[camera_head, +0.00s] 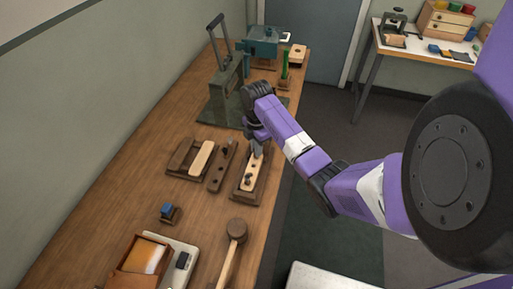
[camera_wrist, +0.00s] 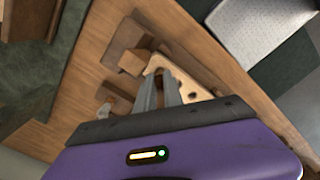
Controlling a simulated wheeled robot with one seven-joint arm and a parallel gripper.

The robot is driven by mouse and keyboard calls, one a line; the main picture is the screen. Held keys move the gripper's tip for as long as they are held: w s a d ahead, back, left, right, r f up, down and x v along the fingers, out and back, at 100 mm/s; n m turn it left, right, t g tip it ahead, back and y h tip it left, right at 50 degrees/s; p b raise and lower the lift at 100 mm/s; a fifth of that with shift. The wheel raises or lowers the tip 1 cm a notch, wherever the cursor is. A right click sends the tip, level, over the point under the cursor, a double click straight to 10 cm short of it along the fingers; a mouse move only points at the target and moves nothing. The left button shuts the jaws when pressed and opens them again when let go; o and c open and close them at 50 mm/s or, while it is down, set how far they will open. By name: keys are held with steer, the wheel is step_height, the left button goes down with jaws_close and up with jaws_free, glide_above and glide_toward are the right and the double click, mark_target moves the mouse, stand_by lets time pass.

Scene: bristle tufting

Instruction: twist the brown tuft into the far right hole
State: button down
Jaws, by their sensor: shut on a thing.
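A pale wooden block (camera_head: 254,170) lies in a dark wooden holder (camera_head: 238,185) near the table's right edge. Dark spots show on its near part; I cannot tell whether they are holes or tufts. My gripper (camera_head: 258,151) is over the far end of this block, pointing down. In the wrist view the two grey fingers (camera_wrist: 159,93) stand close together over the pale block (camera_wrist: 188,82). The far right hole is hidden too.
Left of the holder lie a dark strip with holes (camera_head: 221,166) and a tray with a pale slat (camera_head: 201,157). A lever press (camera_head: 228,88) stands behind. The table's left middle is clear.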

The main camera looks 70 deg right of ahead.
steer(key=shift+f, duration=0.25)
stand_by(0.7)
stand_by(0.4)
steer(key=c, duration=1.1)
jaws_free()
steer(key=shift+o, duration=0.2)
steer(key=shift+r+p, duration=0.7)
steer(key=shift+r, duration=2.8)
